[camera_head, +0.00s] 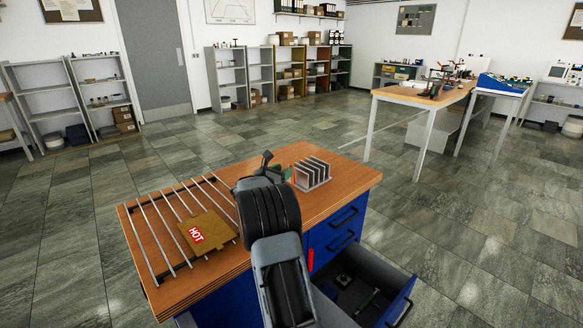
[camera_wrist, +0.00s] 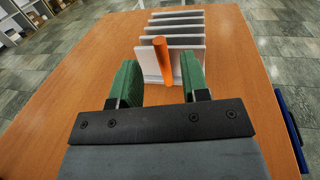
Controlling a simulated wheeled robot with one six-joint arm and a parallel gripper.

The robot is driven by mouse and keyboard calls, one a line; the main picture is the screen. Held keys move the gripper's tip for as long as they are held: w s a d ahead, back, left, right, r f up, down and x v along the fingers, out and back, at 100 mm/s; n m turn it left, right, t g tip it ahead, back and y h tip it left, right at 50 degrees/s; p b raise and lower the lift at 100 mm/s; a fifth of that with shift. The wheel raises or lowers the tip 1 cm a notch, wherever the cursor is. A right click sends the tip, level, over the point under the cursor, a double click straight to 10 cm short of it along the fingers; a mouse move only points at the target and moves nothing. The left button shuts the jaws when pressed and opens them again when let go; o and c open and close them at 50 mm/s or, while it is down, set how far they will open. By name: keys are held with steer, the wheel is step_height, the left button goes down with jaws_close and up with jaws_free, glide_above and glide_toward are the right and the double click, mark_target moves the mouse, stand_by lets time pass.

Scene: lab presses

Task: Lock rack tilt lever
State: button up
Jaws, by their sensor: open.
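The rack is a pale grey block with several upright parallel plates; it stands on the wooden bench top in the head view (camera_head: 313,174) and at the top of the wrist view (camera_wrist: 177,27). An orange lever (camera_wrist: 162,60) stands nearly upright at its near side, leaning slightly in the picture. My gripper (camera_wrist: 160,78) is open, its green fingers on either side of the lever, with visible gaps. Whether the lever is fully between the fingers in depth, I cannot tell.
The wooden bench top (camera_head: 340,196) also carries a row of metal rods (camera_head: 160,230) and a brown plate marked HOT (camera_head: 208,232) at left. A blue drawer (camera_head: 398,304) stands open at the bench's right front. The floor to the right is clear.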

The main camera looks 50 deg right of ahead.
mark_target(292, 165)
steer(key=shift+w+d, duration=0.2)
steer(key=shift+d, duration=1.2)
steer(key=shift+w+d, duration=0.15)
steer(key=shift+d, duration=1.25)
jaws_close()
